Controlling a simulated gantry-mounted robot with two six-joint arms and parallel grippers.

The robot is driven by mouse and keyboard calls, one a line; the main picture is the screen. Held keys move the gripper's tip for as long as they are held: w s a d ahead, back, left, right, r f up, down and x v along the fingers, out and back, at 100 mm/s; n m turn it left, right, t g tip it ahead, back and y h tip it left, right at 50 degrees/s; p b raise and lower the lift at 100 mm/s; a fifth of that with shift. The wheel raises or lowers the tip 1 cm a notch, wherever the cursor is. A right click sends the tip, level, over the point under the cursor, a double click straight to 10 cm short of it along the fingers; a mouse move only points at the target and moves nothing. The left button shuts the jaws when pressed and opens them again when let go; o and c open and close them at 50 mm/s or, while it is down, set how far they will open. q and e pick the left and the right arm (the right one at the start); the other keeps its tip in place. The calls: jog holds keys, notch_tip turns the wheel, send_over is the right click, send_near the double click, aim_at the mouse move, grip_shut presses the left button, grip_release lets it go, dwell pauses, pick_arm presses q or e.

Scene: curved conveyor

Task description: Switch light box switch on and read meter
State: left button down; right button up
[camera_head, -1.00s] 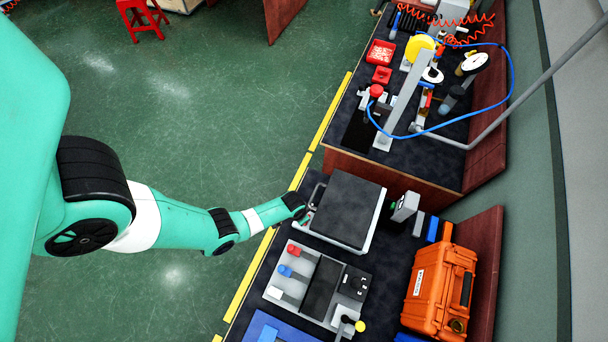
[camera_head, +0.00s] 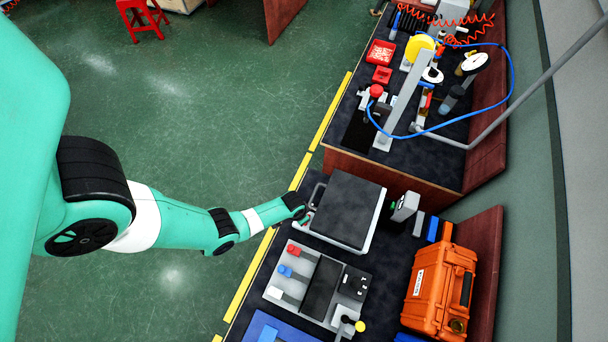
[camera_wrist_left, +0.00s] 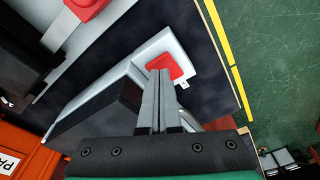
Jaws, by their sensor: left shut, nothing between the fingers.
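The light box (camera_head: 352,205) is a white box with a large dark top panel, near the edge of the dark bench. Its red switch (camera_wrist_left: 167,66) sits on a white end part in the left wrist view. My left gripper (camera_head: 303,211) is at the box's left end in the head view. In the left wrist view its fingers (camera_wrist_left: 162,76) are shut and empty, with their tips over the lower part of the red switch. I cannot tell whether they touch it. The switch's setting is not clear. No readable meter face shows. My right gripper is not in view.
A grey panel with coloured buttons (camera_head: 288,271) lies below the box. An orange case (camera_head: 437,290) stands to the right. A small upright device (camera_head: 405,207) is beside the box. Another bench holds red boxes (camera_head: 380,52) and a blue cable (camera_head: 510,85).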

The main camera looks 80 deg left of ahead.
pick_arm(q)
jog(key=shift+f+b, duration=0.85)
jog(key=shift+f, duration=0.05)
dwell(0.4)
notch_tip(320, 180, up, 7)
jog(key=p, duration=0.7)
jog(key=shift+r, duration=0.1)
dwell(0.4)
